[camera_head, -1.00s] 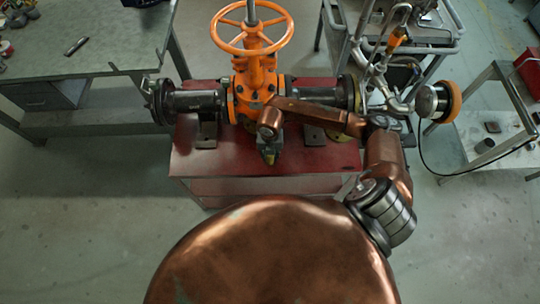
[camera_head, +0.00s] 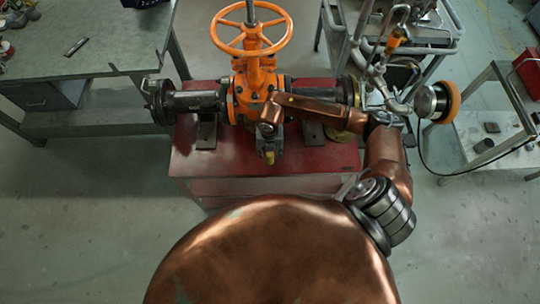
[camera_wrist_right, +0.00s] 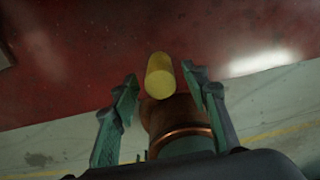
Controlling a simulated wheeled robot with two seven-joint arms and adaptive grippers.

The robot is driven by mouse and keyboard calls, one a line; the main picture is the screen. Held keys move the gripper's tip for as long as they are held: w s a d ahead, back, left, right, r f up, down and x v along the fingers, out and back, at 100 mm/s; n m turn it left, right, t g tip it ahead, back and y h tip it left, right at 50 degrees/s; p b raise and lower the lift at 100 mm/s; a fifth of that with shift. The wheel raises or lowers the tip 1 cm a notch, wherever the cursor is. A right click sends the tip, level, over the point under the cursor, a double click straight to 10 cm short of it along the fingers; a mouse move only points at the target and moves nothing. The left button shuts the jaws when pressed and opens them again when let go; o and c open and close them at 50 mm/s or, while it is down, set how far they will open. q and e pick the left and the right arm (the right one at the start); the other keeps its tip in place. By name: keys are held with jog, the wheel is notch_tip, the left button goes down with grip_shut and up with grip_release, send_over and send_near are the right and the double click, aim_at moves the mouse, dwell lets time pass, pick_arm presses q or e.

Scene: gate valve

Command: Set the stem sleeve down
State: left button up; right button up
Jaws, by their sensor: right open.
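The stem sleeve (camera_wrist_right: 159,76) is a short yellow cylinder. In the wrist view it shows between the tips of my open right gripper (camera_wrist_right: 158,84), with a gap on both sides. In the head view the sleeve (camera_head: 270,158) is a small yellow spot on the front part of the red bench top (camera_head: 320,158). My right gripper (camera_head: 269,147) is right over it, pointing down. I cannot tell from these views whether the sleeve's base rests flat on the bench. My left gripper is not in view.
The orange gate valve (camera_head: 252,75) with its handwheel stands just behind my right gripper. Black pipe stubs (camera_head: 195,103) run to its sides. A grey workbench (camera_head: 90,45) is at the left, a tool cart (camera_head: 425,35) at the back right. The bench top's front left is clear.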

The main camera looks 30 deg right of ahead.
notch_tip(320, 180, up, 9)
jog(key=shift+r+p, duration=0.1)
jog(key=shift+p, duration=0.25)
